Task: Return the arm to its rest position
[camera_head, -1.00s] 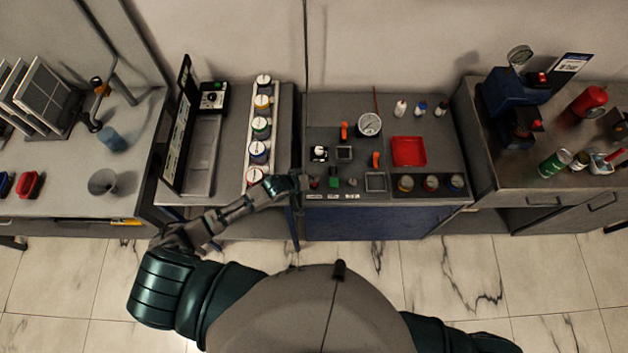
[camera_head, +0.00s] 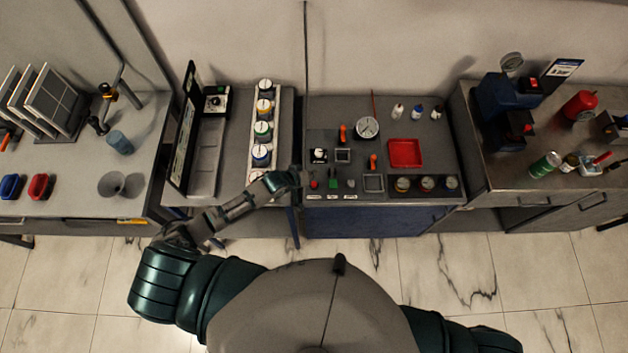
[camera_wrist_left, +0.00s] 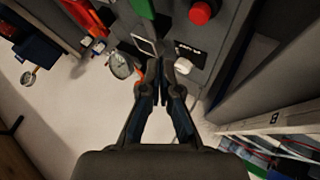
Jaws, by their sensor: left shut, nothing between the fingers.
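My left arm comes in from the lower left in the head view. Its gripper (camera_head: 298,178) is over the left front edge of the middle bench (camera_head: 325,216), close to the small red button (camera_head: 314,184) and the green block (camera_head: 333,182). In the left wrist view the two dark fingers (camera_wrist_left: 164,82) are together with nothing between them. That view also shows the red button (camera_wrist_left: 200,13), the green block (camera_wrist_left: 144,8) and a round gauge (camera_wrist_left: 121,65) beyond the fingers. My right gripper is out of view; only part of the right arm shows at lower right.
A white rack of gauges (camera_head: 251,166) stands just left of the gripper. A red tray (camera_head: 405,153) and a dial gauge (camera_head: 367,128) are on the middle bench. A blue device (camera_head: 505,105) is on the right bench. Open tiled floor (camera_head: 420,270) lies in front.

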